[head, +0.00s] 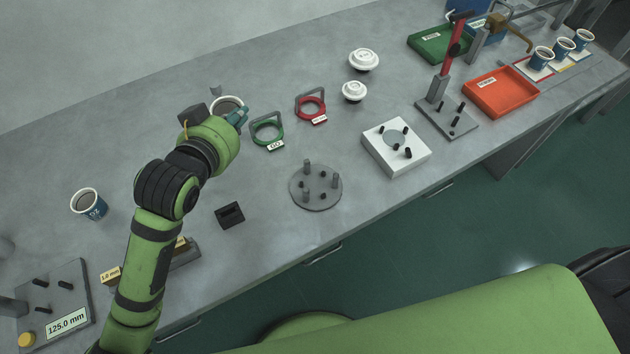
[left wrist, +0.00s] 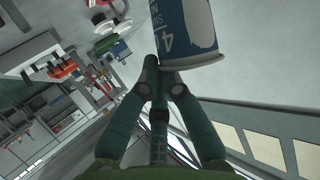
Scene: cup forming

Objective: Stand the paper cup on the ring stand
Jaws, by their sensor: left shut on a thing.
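A blue-and-white paper cup (head: 224,103) is held by my left gripper (head: 236,117) on the far side of the bench. In the left wrist view the fingers (left wrist: 161,70) close at the wall of the cup (left wrist: 190,32) near its rim. My wrist hides most of the cup in the head view, and I cannot tell its height above the bench. A round grey stand (head: 316,187) with several upright posts, probably the ring stand, is empty to the right of my left arm. My right gripper is not in view.
Green (head: 267,131) and red (head: 311,104) ring gauges lie between the held cup and two white lids. Another paper cup (head: 88,204) stands at the left. A small black block (head: 230,214) and a white fixture (head: 396,146) flank the round stand.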

